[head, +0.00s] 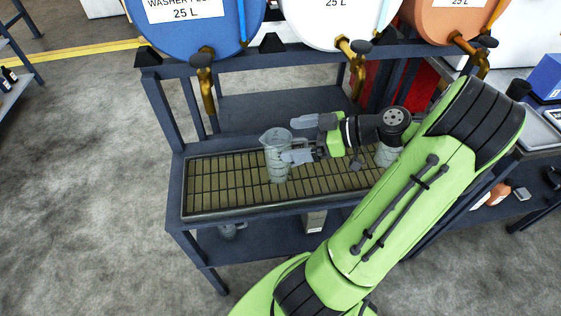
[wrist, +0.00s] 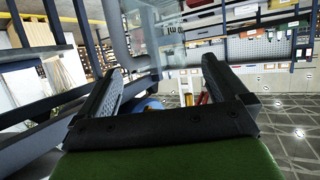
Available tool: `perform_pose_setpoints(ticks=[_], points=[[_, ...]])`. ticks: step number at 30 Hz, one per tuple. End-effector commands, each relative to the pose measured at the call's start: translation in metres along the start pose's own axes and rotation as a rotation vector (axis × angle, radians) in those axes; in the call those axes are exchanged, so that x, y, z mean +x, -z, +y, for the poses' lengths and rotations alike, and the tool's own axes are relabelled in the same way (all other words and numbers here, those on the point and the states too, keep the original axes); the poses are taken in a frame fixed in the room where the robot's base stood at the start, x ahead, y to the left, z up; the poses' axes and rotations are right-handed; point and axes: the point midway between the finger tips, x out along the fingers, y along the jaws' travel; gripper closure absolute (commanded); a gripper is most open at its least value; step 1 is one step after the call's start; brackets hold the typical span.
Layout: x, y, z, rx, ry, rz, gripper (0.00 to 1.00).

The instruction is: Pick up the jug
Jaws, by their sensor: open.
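A clear jug (head: 275,168) stands upright on the drip grate (head: 222,190) of the trolley, below and between the blue and white drums. My gripper (head: 289,140) is open and level, reaching in from the right at the jug's upper part. In the head view its lower finger overlaps the jug and its upper finger lies just past the rim. In the wrist view the clear jug (wrist: 148,48) shows faintly ahead of my open gripper (wrist: 162,75). I cannot tell whether either finger touches it.
Brass taps (head: 207,92) hang from the blue drum (head: 198,28), white drum (head: 330,20) and orange drum (head: 455,18) above the grate. Another clear vessel (head: 386,155) stands on the grate to the right, partly hidden by my arm. The grate's left end is clear.

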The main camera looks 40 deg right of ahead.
Motion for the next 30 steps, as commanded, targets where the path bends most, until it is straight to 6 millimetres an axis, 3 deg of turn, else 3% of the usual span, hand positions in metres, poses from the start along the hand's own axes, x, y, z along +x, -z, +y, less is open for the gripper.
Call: perform_pose_setpoints(ticks=[6, 14, 27, 30], points=[[0.040, -0.002, -0.001, -0.002, 0.004, 0.000, 0.00], [0.044, 0.000, 0.000, -0.001, 0.001, -0.001, 0.00], [0.044, 0.000, 0.000, 0.000, 0.002, 0.000, 0.67], [0.044, 0.000, 0.000, -0.001, 0.002, 0.000, 0.76]])
